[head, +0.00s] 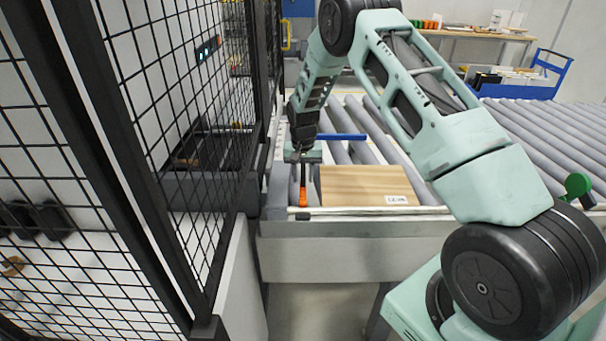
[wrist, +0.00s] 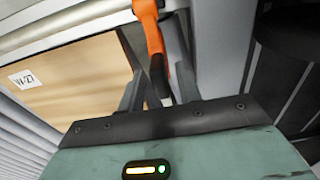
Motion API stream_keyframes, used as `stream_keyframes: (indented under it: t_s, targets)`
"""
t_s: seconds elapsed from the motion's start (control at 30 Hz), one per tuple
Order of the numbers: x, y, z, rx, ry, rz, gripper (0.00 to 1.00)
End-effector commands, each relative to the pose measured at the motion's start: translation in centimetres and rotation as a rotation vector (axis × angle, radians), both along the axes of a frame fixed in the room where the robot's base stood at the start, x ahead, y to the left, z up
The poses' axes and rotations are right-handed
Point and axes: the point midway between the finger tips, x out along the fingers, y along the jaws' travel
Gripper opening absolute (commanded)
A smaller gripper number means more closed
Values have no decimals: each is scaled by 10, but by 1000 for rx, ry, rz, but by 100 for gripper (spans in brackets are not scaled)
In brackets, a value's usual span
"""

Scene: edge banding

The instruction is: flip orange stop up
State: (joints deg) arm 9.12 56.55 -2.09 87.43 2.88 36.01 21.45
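The orange stop (head: 303,194) stands at the near left end of the roller conveyor, left of a wood-coloured panel (head: 365,183). In the wrist view the stop (wrist: 152,30) is an orange lever with a dark lower part. My gripper (head: 302,164) points down over it from behind. In the wrist view the gripper (wrist: 160,74) has its two fingers apart, one on each side of the lever, with narrow gaps showing. The panel with a white label also shows in the wrist view (wrist: 75,75). The stop's pivot is not clear.
A black mesh fence (head: 140,130) stands close on the left. A blue bar (head: 342,137) lies across the rollers behind the panel. A pale rail (head: 370,211) runs along the conveyor's near edge. A blue cart (head: 520,85) and a workbench (head: 475,36) stand farther back.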

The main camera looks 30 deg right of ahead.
Motion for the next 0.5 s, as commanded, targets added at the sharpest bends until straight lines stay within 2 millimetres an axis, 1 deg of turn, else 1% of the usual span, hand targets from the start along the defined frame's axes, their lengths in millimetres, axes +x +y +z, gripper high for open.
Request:
stream_keyframes:
  t_s: [0.03, 0.07, 0.1, 0.5]
  targets:
    - [0, 0, 0, 0, 0, 0, 20]
    - [0, 0, 0, 0, 0, 0, 11]
    - [0, 0, 0, 0, 0, 0, 0]
    - [-2, 2, 2, -23, -33, 1, 0]
